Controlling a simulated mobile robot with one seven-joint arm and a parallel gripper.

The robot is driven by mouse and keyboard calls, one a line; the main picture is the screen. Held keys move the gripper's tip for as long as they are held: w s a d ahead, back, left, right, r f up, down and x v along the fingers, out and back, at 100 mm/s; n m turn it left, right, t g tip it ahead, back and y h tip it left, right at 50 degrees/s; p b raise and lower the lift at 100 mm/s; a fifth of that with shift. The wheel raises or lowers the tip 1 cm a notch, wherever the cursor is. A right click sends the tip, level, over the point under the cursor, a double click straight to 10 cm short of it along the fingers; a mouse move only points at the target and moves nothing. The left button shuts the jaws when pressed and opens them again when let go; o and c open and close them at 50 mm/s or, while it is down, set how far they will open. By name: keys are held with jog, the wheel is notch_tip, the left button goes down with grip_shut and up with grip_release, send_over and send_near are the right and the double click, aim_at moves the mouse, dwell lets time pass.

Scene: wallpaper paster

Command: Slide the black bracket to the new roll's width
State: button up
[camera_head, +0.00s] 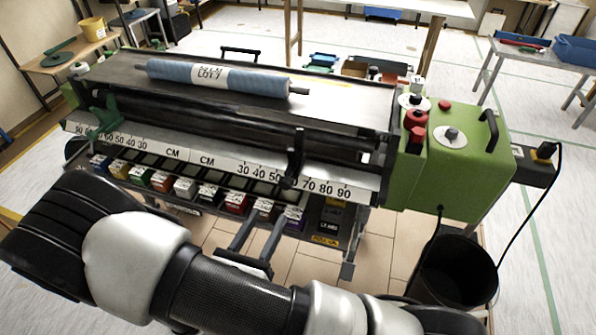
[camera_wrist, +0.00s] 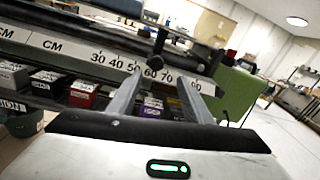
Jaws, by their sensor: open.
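The black bracket (camera_head: 296,160) stands on the machine's ruler strip, near the 60 mark of the right-hand scale. In the wrist view the black bracket (camera_wrist: 157,42) rises just beyond my fingertips, roughly between them in the picture. My gripper (camera_head: 266,222) is open and empty, in front of and below the bracket. In the wrist view my gripper (camera_wrist: 161,73) shows two grey fingers spread apart, apparently not touching the bracket. The new roll (camera_head: 180,72), blue with a white label, lies across the machine's top. The ruler strip (camera_head: 207,160) carries centimetre numbers on both sides.
A green bracket (camera_head: 103,117) sits on the left scale. Several small coloured boxes (camera_head: 185,187) line a shelf below the ruler. The green housing (camera_head: 455,165) with red knobs closes the right end. A black bucket (camera_head: 455,275) stands at the lower right.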

aim_at(291, 172)
jog(key=shift+n+y, duration=0.3)
jog(key=x, duration=1.7)
jog(key=shift+w+a+f, duration=0.1)
jog(key=shift+w+a, duration=0.05)
grip_shut()
jog(key=shift+w+a+b, duration=0.2)
jog(key=shift+w+a, duration=0.1)
jog(key=shift+a, duration=0.5)
jog(key=shift+w+a+b, duration=0.15)
jog(key=shift+w+a, duration=0.1)
jog(key=shift+a, duration=0.5)
jog(key=shift+w+a+b, duration=0.2)
jog(key=shift+w+a, duration=0.1)
jog(key=shift+a, duration=0.5)
grip_release()
